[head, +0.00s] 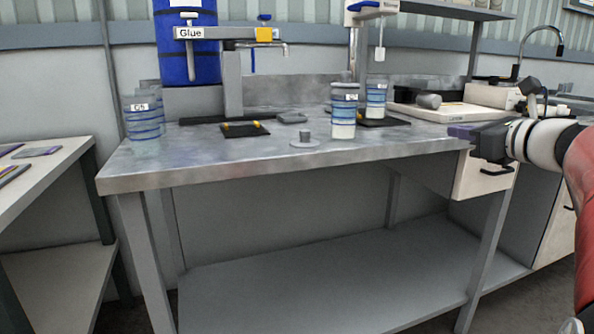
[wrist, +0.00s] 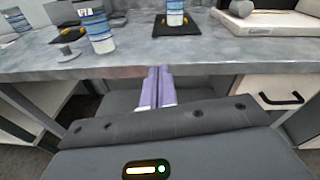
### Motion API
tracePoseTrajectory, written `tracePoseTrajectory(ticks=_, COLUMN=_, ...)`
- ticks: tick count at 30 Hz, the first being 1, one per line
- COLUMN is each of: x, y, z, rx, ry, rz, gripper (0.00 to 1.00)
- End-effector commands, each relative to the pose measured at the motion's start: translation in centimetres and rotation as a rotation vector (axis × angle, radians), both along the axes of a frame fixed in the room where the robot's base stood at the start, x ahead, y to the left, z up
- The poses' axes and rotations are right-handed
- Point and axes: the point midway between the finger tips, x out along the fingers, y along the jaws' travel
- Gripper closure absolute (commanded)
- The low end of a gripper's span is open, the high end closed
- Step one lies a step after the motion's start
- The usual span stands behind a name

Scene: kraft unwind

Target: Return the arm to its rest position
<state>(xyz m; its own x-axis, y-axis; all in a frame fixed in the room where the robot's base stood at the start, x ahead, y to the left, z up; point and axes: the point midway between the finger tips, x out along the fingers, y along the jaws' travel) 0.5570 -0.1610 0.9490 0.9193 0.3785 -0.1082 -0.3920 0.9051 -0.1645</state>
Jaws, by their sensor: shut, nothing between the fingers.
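My arm (head: 548,143) reaches in from the right edge in the head view. My gripper (head: 468,133) is at the right end of the steel table (head: 300,163), near its front edge. In the wrist view my gripper (wrist: 158,72) shows two purple fingers pressed together with nothing between them. They point toward the table's front edge. The gripper's fingertips are small and partly dark in the head view.
A drawer unit (head: 484,176) stands below my gripper. The lower shelf (head: 320,275) is bare.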

Motion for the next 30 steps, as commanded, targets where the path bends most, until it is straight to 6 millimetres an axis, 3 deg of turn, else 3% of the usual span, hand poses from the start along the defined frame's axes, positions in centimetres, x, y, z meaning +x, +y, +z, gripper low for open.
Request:
tracePoseTrajectory(ticks=5, x=-1.4, y=3.6, z=-2.1, rx=-0.190, ry=0.029, rz=0.064, gripper=1.00)
tracePoseTrajectory(ticks=11, x=-4.6, y=8.7, z=-6.0, rx=-0.520, ry=0.057, rz=0.197, gripper=1.00)
tracePoseTrajectory(ticks=14, x=-7.3, y=11.6, z=-8.8, rx=-0.753, ry=0.061, rz=0.312, gripper=1.00)
tracePoseTrajectory(ticks=19, x=-15.4, y=16.6, z=-16.0, rx=-1.345, ry=-0.003, rz=0.674, gripper=1.00)
tracePoseTrajectory(ticks=24, x=-23.4, y=17.5, z=-23.0, rx=-1.925, ry=-0.168, rz=1.125, gripper=1.00)
tracePoseTrajectory(ticks=27, x=-26.2, y=17.0, z=-25.5, rx=-2.142, ry=-0.262, rz=1.328, gripper=1.00)
tracePoseTrajectory(ticks=30, x=-27.6, y=16.4, z=-26.9, rx=-2.264, ry=-0.323, rz=1.453, gripper=1.00)
